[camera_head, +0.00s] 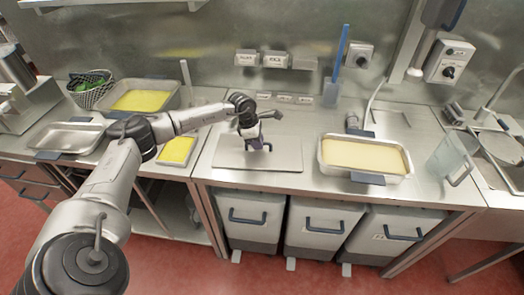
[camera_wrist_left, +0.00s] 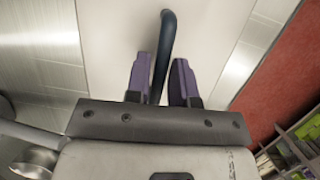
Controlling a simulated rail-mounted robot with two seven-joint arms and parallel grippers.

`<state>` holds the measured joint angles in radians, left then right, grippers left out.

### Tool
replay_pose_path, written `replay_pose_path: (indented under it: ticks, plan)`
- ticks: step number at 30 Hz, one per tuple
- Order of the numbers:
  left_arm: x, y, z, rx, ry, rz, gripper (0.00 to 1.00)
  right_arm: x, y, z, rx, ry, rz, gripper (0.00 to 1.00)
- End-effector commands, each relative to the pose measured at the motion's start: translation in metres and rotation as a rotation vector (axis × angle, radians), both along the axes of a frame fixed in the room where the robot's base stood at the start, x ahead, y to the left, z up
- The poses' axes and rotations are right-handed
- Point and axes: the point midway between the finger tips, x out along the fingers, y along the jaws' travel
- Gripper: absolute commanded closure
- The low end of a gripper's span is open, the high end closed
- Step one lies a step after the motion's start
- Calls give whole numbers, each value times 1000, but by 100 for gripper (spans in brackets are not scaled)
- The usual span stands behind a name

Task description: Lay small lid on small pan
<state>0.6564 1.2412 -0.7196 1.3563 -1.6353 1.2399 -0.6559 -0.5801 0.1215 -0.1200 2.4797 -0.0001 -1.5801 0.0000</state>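The small lid (camera_head: 284,154) is a flat grey plate lying on the counter, with a dark blue bar handle that shows in the left wrist view (camera_wrist_left: 166,40). My left gripper (camera_head: 260,144) is over the lid with its purple fingers on either side of the handle. In the wrist view, the left finger is close to the handle and a gap shows at the right finger, so the gripper (camera_wrist_left: 162,82) looks open around it. The small pan (camera_head: 162,165), filled with yellow, stands on the counter left of the lid, partly behind my left arm. My right gripper is not in view.
A larger yellow-filled pan (camera_head: 121,107) and an empty tray (camera_head: 66,136) stand at left. A cream-filled pan (camera_head: 365,174) stands right of the lid. A blue spatula (camera_head: 337,70) is near the back wall. Bins with handles (camera_head: 248,222) are below the counter.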

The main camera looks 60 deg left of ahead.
Motion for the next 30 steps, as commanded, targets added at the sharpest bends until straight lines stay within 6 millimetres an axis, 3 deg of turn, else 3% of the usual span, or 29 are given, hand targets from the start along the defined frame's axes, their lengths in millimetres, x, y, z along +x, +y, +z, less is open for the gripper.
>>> replay_pose_path:
  ticks: [7, 20, 30]
  plan:
    - [0, 0, 0, 0, 0, 0, 100, 0, -1, 0, -4, -1, 3, 60]
    - [0, 0, 5, 0, -2, 0, 100, 0, 0, 4, 1, -1, -1, 60]
    - [0, 0, 35, 0, -3, 1, 100, 0, 2, 26, 7, 0, -4, 60]
